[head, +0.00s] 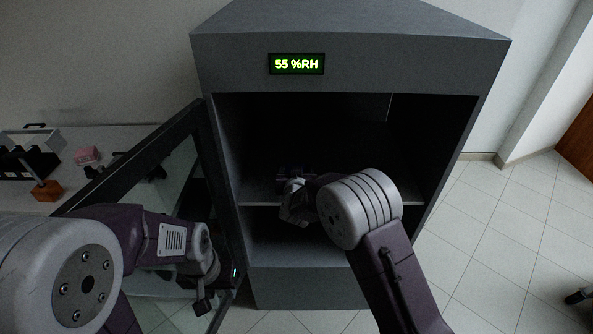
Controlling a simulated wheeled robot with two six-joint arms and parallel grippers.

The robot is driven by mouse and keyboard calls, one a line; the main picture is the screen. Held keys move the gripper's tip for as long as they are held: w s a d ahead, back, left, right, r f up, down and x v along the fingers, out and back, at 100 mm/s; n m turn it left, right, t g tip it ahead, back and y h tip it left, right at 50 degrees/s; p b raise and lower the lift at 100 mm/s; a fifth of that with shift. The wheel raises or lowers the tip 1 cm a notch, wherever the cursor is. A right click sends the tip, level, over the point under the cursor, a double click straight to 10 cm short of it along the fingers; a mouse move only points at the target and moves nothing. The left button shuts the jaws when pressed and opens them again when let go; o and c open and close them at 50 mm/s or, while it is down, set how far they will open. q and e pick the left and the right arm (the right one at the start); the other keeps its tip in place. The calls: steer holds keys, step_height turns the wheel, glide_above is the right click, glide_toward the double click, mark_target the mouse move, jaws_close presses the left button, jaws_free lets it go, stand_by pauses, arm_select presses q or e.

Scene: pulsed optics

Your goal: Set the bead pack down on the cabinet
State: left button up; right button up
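The grey cabinet (350,50) stands in front of me with a lit "55 %RH" display (297,64). Its glass-paned door (190,130) is swung open to the left. My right gripper (290,207) reaches into the dark opening, by the inner shelf (258,198). A small dark, bluish item (292,171) shows just beyond that gripper; I cannot tell whether it is the bead pack or whether it is held. The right fingers are too dark and small to read. My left gripper (203,303) is low, by the open door, and its fingers are unclear.
A light bench (110,140) at the left holds a pink item (87,155), a brown block (46,190) and a black rack (28,162). The open door stands between the bench and the cabinet.

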stand_by(0.4)
steer(key=shift+f+b, duration=0.65)
steer(key=shift+f, duration=0.25)
steer(key=shift+f, duration=0.35)
steer(key=o, duration=1.5)
steer(key=shift+o, duration=0.2)
steer(key=v, duration=0.9)
steer(key=shift+p, duration=0.3)
